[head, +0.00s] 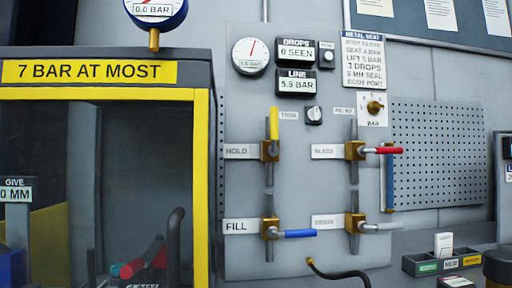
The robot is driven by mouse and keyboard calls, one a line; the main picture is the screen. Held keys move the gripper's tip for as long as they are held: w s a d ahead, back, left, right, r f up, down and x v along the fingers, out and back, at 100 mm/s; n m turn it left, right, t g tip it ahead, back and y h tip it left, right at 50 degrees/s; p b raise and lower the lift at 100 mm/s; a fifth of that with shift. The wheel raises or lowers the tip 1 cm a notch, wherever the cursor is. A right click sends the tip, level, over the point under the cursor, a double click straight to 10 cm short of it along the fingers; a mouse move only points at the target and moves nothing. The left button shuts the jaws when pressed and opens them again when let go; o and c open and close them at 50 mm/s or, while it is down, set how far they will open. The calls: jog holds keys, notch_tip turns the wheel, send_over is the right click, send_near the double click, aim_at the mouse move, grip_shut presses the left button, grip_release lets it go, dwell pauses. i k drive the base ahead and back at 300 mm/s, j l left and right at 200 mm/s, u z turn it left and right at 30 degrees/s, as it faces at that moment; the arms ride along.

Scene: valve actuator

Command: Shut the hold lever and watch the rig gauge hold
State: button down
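The hold lever (274,124) has a yellow handle that points straight up, in line with its vertical pipe, beside the HOLD label (237,151). Its brass valve body (269,151) sits on the grey panel. A round white gauge (250,56) with a red needle is at the panel's top left; its small figures are hard to read. The LINE display (296,84) reads about 5.5 BAR. A second, blue-rimmed gauge (156,10) above the cabinet reads 0.0 BAR and is cut by the top edge. No label shows which is the rig gauge. My gripper is not in view.
The blue fill lever (299,234), red bleed lever (388,151) and a grey lever (381,227) lie horizontal. The DROPS display (296,50) reads 0 SEEN. A yellow-edged cabinet (201,190) stands left of the panel. A black hose (340,274) leaves the panel's bottom.

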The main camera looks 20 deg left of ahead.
aim_at(273, 150)
jog(key=u, duration=1)
jog(key=j, duration=0.15)
jog(key=k+z, duration=0.05)
